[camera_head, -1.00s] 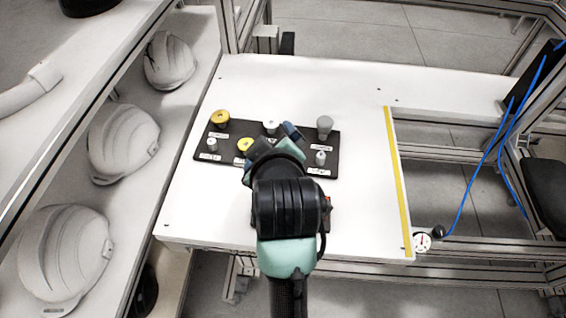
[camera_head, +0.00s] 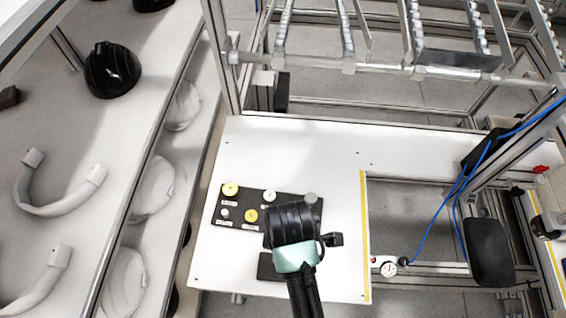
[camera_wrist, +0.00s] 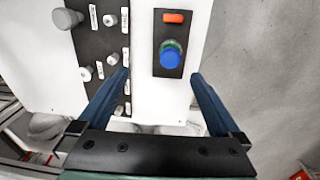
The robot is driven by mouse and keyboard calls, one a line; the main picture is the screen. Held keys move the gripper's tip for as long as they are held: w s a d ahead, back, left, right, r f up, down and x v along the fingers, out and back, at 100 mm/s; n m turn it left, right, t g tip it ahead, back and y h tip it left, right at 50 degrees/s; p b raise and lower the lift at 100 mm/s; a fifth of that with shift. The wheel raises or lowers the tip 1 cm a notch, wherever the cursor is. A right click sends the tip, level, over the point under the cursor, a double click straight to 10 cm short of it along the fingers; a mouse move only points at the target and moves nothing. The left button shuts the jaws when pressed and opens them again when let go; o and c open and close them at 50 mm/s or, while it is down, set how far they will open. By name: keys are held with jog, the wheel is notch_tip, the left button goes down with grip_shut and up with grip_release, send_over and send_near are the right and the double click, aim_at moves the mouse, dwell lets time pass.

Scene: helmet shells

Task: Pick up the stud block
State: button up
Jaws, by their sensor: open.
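A small black block (camera_wrist: 169,64) with an orange rectangle and a round blue-and-green stud lies on the white table; I take it as the stud block. In the head view its dark left part (camera_head: 268,267) shows at the table's front, with the rest hidden by my arm. In the wrist view my gripper (camera_wrist: 160,76) is open and empty. Its two blue fingers are apart, with the blue stud between their lines of reach, nearer the right finger. The height gap cannot be judged. In the head view the fingers are mostly hidden behind my wrist.
A black board (camera_head: 238,212) with several labelled knobs lies just behind the block; its edge is close to the left finger in the wrist view. A shelf with pale helmet shells (camera_head: 152,190) stands left.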

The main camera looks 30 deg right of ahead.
aim_at(266, 271)
jog(key=shift+s+d+r+g+p, duration=0.1)
jog(key=shift+s+r+g+p, duration=0.3)
jog(key=shift+s+r+p, duration=0.15)
jog(key=shift+f+n, duration=0.25)
jog(key=shift+n, duration=0.05)
notch_tip(266, 271, down, 12)
jog(key=shift+s+f+p, duration=0.1)
jog(key=shift+f+p, duration=0.1)
jog(key=shift+p, duration=0.25)
grip_shut()
jog(key=shift+r, duration=0.1)
